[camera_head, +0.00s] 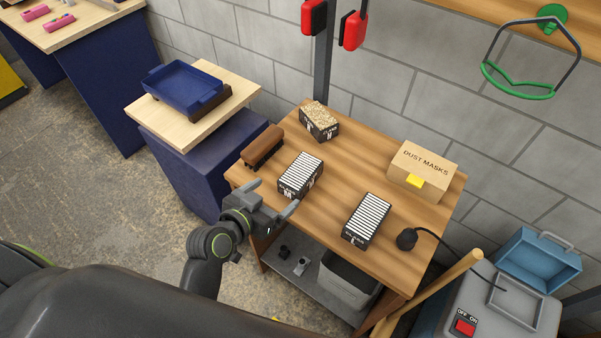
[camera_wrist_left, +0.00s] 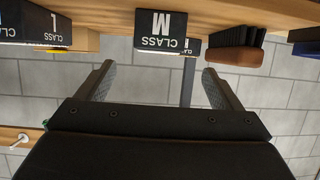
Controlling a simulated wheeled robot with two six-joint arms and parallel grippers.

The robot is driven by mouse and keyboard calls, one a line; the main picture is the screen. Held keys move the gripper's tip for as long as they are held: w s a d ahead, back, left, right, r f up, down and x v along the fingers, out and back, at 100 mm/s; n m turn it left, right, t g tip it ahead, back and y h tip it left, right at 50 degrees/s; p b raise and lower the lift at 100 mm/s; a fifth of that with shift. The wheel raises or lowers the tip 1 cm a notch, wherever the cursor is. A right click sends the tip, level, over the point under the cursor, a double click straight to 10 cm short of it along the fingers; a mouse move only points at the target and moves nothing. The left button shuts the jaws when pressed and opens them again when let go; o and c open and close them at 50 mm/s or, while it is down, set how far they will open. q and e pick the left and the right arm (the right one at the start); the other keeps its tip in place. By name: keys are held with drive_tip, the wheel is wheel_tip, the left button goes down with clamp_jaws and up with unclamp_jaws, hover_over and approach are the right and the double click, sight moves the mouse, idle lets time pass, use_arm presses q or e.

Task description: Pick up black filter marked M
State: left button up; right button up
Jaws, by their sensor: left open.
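The black filter marked M (camera_head: 300,177), a box with white pleats on top, stands on the wooden workbench. In the left wrist view, which looks upside down, its black face with a white M label (camera_wrist_left: 163,30) is at the top middle. My left gripper (camera_head: 276,197) is open and empty at the bench's front edge, just short of this filter and apart from it. In the left wrist view its two fingers (camera_wrist_left: 160,72) point toward the filter. My right gripper is not in view.
A similar pleated filter (camera_head: 367,219) stands to the right; a filter with a speckled top (camera_head: 319,121) stands behind. A brown brush (camera_head: 262,146) lies left of the M filter. A dust masks box (camera_head: 423,171) and a black plug (camera_head: 407,239) are on the right.

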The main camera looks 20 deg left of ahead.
sight(295, 178)
use_arm(q)
drive_tip(key=p+x, duration=0.1)
drive_tip(key=x, duration=0.5)
drive_tip(key=shift+w+d+p, duration=0.2)
drive_tip(key=shift+w+p, duration=0.15)
drive_tip(key=shift+p+x, duration=0.75)
drive_tip(key=shift+x, duration=1.45)
drive_tip(key=shift+r, duration=0.1)
drive_tip(key=shift+c, duration=0.5)
drive_tip(key=c, duration=1)
